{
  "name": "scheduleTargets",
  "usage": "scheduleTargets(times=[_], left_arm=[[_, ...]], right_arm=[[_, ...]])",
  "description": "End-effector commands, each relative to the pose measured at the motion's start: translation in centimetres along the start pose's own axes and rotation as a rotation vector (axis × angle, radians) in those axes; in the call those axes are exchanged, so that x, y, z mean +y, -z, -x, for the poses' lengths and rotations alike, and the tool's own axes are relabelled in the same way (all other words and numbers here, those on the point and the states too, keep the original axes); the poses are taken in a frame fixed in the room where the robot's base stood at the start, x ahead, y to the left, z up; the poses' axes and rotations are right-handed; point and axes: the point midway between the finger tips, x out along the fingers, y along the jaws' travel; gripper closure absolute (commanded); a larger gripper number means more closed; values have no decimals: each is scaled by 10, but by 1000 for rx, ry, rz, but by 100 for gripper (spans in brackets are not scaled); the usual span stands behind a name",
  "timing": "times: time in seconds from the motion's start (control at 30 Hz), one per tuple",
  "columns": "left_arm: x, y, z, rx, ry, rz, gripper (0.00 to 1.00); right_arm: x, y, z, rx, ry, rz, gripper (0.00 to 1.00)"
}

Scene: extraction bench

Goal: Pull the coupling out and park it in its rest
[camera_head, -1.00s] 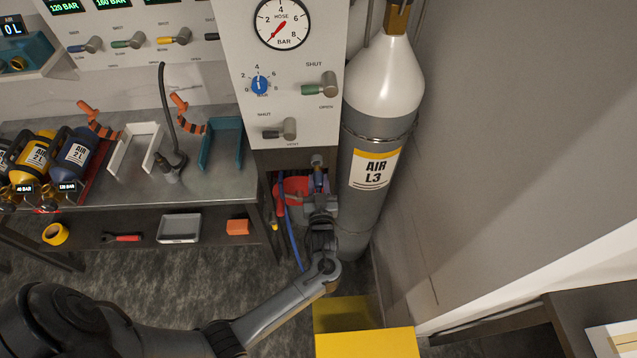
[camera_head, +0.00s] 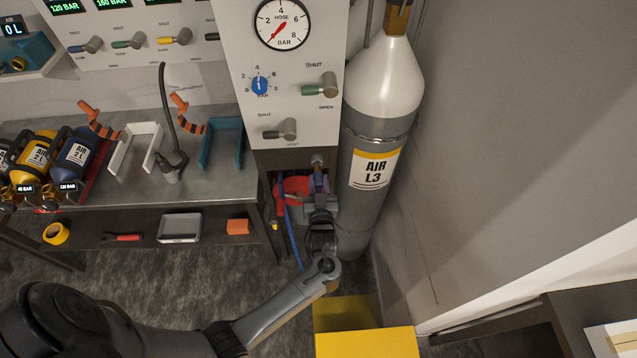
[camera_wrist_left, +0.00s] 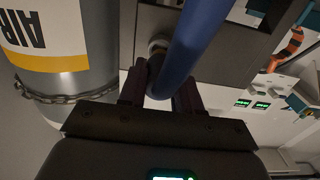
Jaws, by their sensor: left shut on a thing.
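My left gripper (camera_head: 319,186) is below the gauge panel (camera_head: 285,95), reaching in low beside the grey cylinder. In the left wrist view, its two dark fingers (camera_wrist_left: 160,92) are shut on the coupling (camera_wrist_left: 154,76), at the end of a thick blue hose (camera_wrist_left: 193,40). The hose crosses in front and hides part of the coupling. A pale round fitting (camera_wrist_left: 158,46) on the dark panel underside sits right by the coupling's end; I cannot tell whether they are still joined. I cannot make out the coupling's rest. My right gripper is not in view.
A bench (camera_head: 215,183) with white and teal brackets is on the left. A yellow box (camera_head: 365,342) stands in front, below my arm.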

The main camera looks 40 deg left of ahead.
Motion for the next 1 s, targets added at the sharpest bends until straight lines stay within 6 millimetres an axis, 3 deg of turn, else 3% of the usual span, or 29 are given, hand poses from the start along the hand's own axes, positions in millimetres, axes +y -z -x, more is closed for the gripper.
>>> scheduleTargets(times=[1.0], left_arm=[[0,0,-23,2,0,0,100]], right_arm=[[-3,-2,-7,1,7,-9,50]])
